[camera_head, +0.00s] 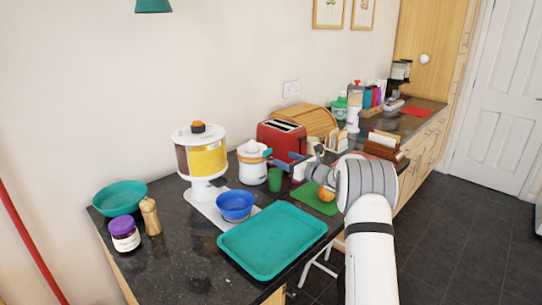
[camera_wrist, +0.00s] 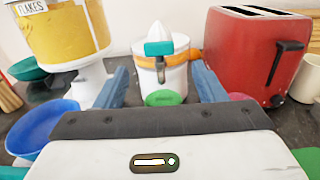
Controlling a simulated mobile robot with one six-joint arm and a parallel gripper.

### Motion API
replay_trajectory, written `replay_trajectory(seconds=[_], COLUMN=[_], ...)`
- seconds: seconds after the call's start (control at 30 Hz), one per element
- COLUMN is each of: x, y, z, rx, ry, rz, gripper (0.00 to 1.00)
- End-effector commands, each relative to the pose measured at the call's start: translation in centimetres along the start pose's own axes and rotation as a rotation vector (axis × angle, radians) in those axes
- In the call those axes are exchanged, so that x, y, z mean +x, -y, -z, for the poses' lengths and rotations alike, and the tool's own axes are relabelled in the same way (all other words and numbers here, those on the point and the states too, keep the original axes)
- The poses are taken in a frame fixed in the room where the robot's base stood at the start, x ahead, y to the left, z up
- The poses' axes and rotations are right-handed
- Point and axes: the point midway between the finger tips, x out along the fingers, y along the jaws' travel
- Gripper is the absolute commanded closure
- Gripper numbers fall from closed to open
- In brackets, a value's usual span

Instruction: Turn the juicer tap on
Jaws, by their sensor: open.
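The juicer (camera_head: 252,161) is white with an orange band and stands on the dark counter left of the red toaster. In the wrist view the juicer (camera_wrist: 174,75) stands upright ahead, with a white cone on top. Its teal tap (camera_wrist: 159,48) sticks out at the front, just below the cone. My gripper (camera_head: 279,162) is to the right of the juicer in the head view. In the wrist view my gripper (camera_wrist: 163,80) has its two blue fingers spread apart, with the juicer seen between them. Nothing is held, and the fingers look apart from the tap.
A green cup (camera_head: 275,180) stands just in front of the juicer, low between my fingers in the wrist view. The red toaster (camera_head: 280,136) is at the right, the flakes dispenser (camera_head: 203,160) at the left. A blue bowl (camera_head: 235,206) and teal tray (camera_head: 272,243) lie nearer.

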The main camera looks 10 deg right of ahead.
Motion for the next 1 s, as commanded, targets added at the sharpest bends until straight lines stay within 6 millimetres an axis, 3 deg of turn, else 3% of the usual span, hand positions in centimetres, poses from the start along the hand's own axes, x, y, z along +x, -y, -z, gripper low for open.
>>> replay_trajectory(seconds=[0.3,0.5,0.87,1.0], x=[4.9,7.0,7.5,7.5], y=[-0.2,-0.2,-0.2,-0.3], z=[-0.2,-0.1,0.0,0.0], rx=[-0.003,-0.002,-0.001,-0.001], ry=[-0.001,0.000,0.000,0.000], rz=[-0.005,-0.004,-0.003,-0.003], gripper=[0.36,0.36,0.36,0.48])
